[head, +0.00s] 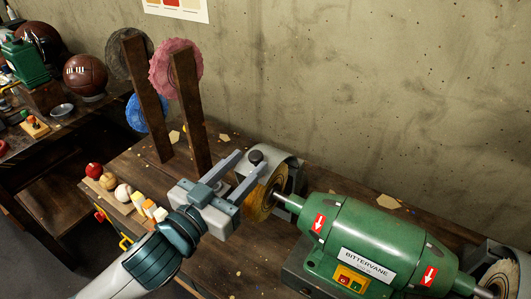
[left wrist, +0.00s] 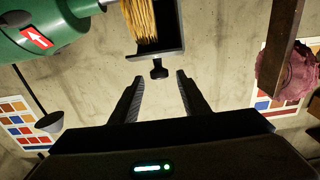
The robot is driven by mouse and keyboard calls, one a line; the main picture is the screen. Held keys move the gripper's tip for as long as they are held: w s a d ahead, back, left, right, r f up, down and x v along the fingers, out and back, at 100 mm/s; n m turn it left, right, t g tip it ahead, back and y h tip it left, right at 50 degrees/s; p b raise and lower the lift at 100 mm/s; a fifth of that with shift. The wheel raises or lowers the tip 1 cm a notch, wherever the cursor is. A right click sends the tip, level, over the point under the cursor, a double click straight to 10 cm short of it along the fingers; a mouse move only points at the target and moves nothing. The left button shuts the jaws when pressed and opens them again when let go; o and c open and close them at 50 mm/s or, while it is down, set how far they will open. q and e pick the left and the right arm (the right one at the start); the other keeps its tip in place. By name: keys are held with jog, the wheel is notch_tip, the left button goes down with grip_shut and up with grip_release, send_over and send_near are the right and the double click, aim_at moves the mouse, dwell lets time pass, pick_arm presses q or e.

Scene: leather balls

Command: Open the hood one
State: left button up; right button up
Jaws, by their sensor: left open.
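A green bench grinder (head: 375,245) labelled BITTERVANE stands on the wooden bench. A grey metal hood (head: 290,166) covers part of its left, yellow buffing wheel (head: 262,196). A black knob (head: 256,156) sticks out from the hood. My left gripper (head: 252,161) is open, its two fingers reaching toward the hood. In the left wrist view, the knob (left wrist: 159,70) sits centred just beyond and between the open fingertips (left wrist: 159,79), seemingly not gripped. The hood's dark edge (left wrist: 170,50) shows behind it. My right gripper is out of view.
Wooden posts (head: 188,105) with a pink wheel (head: 160,68) and other wheels stand left of the hood. A board (head: 122,200) with small balls and blocks lies at the left. A second hood (head: 512,262) is at the right edge. The wall is behind.

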aim_at(266, 154)
pick_arm(q)
jog(key=shift+f+b+x, duration=0.25)
jog(key=shift+b+x, duration=0.85)
jog(key=shift+b, duration=1.05)
jog(key=x, duration=0.3)
jog(key=p+x, duration=0.1)
jog(key=shift+w+d+r, duration=0.25)
jog(key=shift+r, duration=0.05)
jog(key=shift+w+d, duration=0.35)
jog(key=shift+w, duration=0.2)
grip_shut()
